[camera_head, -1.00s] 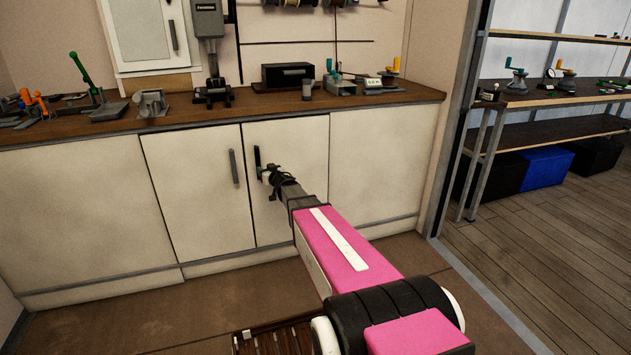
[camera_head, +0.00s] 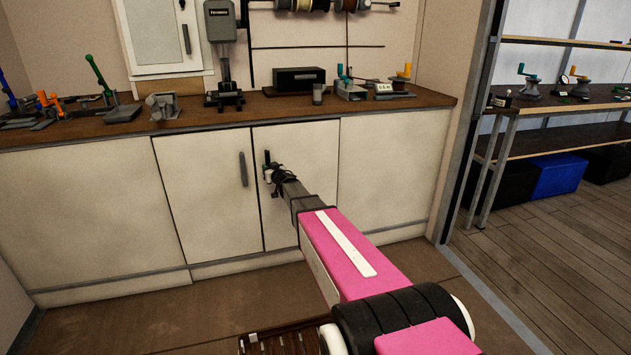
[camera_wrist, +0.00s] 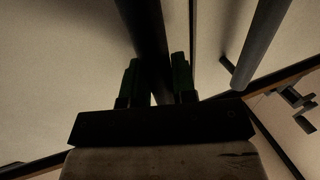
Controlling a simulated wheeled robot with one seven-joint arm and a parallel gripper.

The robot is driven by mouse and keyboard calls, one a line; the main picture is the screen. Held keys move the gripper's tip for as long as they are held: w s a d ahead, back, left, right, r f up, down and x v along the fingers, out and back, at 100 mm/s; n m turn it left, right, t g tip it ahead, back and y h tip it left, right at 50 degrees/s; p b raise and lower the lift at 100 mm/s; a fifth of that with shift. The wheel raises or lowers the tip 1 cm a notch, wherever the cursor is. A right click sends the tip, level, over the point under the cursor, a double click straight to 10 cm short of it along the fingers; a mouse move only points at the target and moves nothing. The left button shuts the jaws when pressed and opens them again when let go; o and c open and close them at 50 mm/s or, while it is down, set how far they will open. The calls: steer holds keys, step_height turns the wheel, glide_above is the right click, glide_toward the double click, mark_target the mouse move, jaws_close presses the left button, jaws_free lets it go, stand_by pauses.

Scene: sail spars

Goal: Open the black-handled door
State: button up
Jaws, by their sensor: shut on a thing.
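The black-handled door (camera_head: 300,157) is the right one of two cream cabinet doors under the counter. It looks flush with the cabinet front, with no clear gap showing. Its upright black handle (camera_head: 267,158) is near the door's left edge, its lower part hidden by my gripper (camera_head: 271,176). In the wrist view, my gripper's fingers (camera_wrist: 156,80) stand on either side of the dark handle (camera_wrist: 147,35), shut on it. The neighbouring door (camera_head: 205,190) has a grey handle (camera_head: 243,169), which also shows in the wrist view (camera_wrist: 262,42).
The wooden counter (camera_head: 200,123) above carries a black box (camera_head: 299,80), a grey cup (camera_head: 318,94) and several tools. A dark slatted item (camera_head: 285,343) lies on the floor near my arm. Shelving (camera_head: 560,145) stands at the right. Floor before the left cabinets is clear.

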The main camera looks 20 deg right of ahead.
steer(key=v, duration=0.4)
steer(key=shift+o, duration=0.9)
steer(key=d+v, duration=0.1)
steer(key=v, duration=0.5)
steer(key=shift+d+v, duration=0.25)
steer(key=shift+v, duration=1.1)
steer(key=shift+c, duration=0.4)
steer(key=shift+d, duration=0.1)
steer(key=shift+o, duration=0.7)
steer(key=shift+s+d, duration=0.65)
steer(key=shift+s, duration=0.25)
steer(key=shift+s+d, duration=0.6)
steer(key=shift+s, duration=0.25)
steer(key=shift+s+d, duration=0.7)
steer(key=shift+s, duration=0.2)
steer(key=shift+s+d, duration=0.65)
steer(key=shift+s, duration=0.2)
steer(key=shift+c, duration=0.9)
